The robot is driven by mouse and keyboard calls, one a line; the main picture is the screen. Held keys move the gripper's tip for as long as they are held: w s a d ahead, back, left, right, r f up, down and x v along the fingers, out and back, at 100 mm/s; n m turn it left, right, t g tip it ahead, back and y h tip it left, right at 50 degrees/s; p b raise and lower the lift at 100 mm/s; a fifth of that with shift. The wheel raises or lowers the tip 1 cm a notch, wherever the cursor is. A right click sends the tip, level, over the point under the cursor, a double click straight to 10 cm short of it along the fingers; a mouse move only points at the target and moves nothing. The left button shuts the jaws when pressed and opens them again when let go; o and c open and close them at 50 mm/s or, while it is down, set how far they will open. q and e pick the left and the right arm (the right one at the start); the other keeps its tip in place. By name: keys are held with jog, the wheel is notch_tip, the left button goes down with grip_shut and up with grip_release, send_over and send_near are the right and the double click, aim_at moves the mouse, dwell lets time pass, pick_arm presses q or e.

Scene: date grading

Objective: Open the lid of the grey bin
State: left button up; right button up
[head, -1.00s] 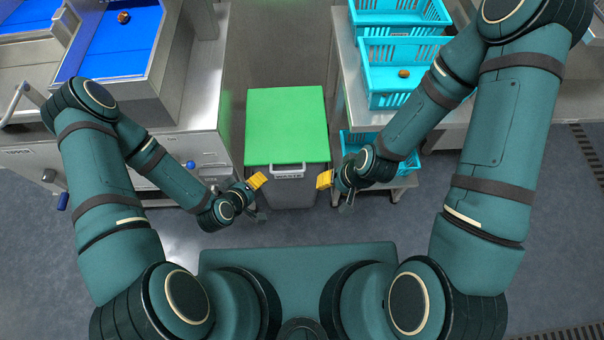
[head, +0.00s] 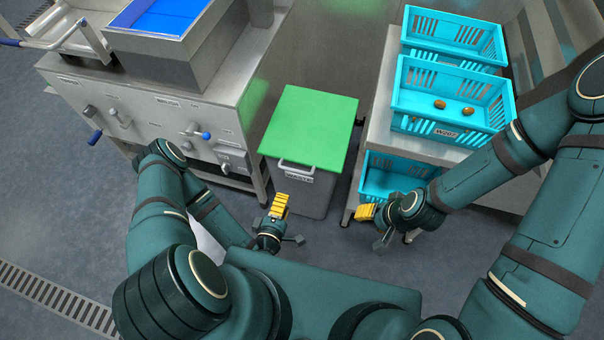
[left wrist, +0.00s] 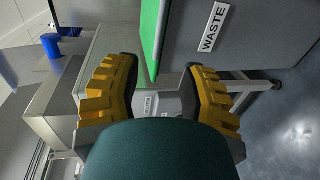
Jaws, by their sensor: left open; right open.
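The grey bin (head: 312,194) stands on the floor between the steel machine and the crate rack. Its green lid (head: 309,127) is shut, with a light handle (head: 297,167) at its near edge above a white label. In the left wrist view the lid (left wrist: 152,35) shows edge-on, and the WASTE label (left wrist: 214,27) is on the bin wall. My left gripper (head: 279,207) is open and empty, just in front of the bin's near face, below the handle. My right gripper (head: 366,212) is open and empty, to the right of the bin, near the crate rack.
The steel machine (head: 165,115) with knobs and a blue-lined tray (head: 165,15) stands left of the bin. Turquoise crates (head: 450,127) stand on a rack at the right, one holding brown dates (head: 467,111). Floor (head: 70,190) is clear at the left.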

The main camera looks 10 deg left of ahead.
aim_at(295, 170)
pick_arm(q)
jog(key=b+x, duration=0.2)
jog(key=x, duration=1.1)
jog(key=shift+w+a, duration=0.1)
jog(key=shift+w, duration=0.3)
grip_shut()
